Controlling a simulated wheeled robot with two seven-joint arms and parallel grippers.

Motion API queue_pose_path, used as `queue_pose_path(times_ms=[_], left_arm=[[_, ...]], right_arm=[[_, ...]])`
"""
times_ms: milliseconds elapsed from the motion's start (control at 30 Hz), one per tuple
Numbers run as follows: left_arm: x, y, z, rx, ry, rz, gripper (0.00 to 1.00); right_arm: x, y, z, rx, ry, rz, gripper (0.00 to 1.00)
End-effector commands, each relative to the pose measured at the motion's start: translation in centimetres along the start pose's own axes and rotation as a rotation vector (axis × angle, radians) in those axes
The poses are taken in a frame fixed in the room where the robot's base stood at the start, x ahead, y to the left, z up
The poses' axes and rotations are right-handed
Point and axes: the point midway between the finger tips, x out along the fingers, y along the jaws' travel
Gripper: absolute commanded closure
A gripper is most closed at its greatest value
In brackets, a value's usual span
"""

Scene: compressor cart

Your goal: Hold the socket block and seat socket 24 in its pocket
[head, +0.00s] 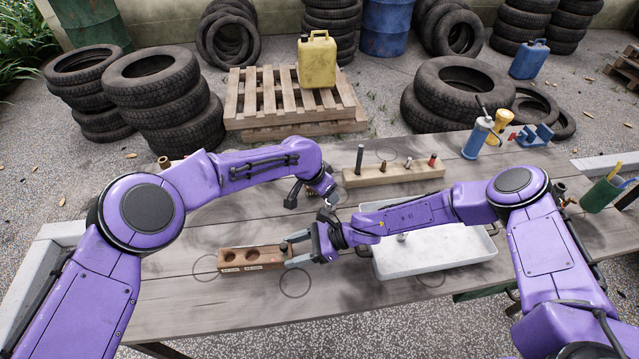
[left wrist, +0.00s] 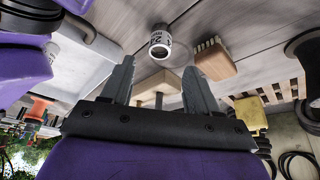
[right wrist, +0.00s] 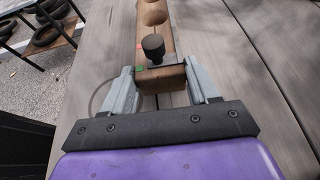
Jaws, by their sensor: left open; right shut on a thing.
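The socket block (head: 268,258), a brown wooden block with round pockets and small labels, lies on the near part of the table. My right gripper (head: 296,249) is shut on its right end, one finger on each side. The right wrist view shows the block end (right wrist: 172,78) between the fingers, below a black knob (right wrist: 153,47). Two pockets look empty in the head view. My left gripper (left wrist: 158,68) is open, with nothing between its fingers. A white-banded socket (left wrist: 160,43), its label apparently reading 24, shows just beyond the left fingertips; touching or apart is unclear.
A pale tray (head: 440,262) sits right of the block, partly under my right arm. A wooden rack (head: 395,175) with upright pieces stands behind. A blue bottle (head: 477,138) is at the back right. Bare table lies left of the block.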

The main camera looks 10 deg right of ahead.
Motion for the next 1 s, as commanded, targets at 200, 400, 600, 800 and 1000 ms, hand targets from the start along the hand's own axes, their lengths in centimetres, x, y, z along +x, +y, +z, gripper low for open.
queue_pose_path(times_ms=[200, 400, 600, 800, 1000], left_arm=[[-4.2, -0.1, -0.1, 0.001, 0.000, -0.002, 0.40], [-4.9, 1.5, -1.6, -0.083, 0.078, 0.067, 0.36], [-7.3, 5.0, -10.8, -0.692, 0.499, 0.388, 0.36], [-9.6, -1.4, -13.9, -1.654, 0.768, 0.534, 0.36], [-5.9, -4.3, -6.6, -2.606, 0.550, 0.343, 0.36]], right_arm=[[0.0, 0.0, -0.1, 0.001, 0.001, 0.000, 0.80], [0.0, 0.0, -0.1, 0.000, 0.001, 0.000, 0.80], [0.0, 0.0, 0.0, 0.000, 0.001, 0.000, 0.80], [0.0, 0.0, 0.0, 0.000, 0.001, 0.000, 0.80], [0.0, 0.0, 0.0, 0.000, 0.000, 0.000, 0.80]])
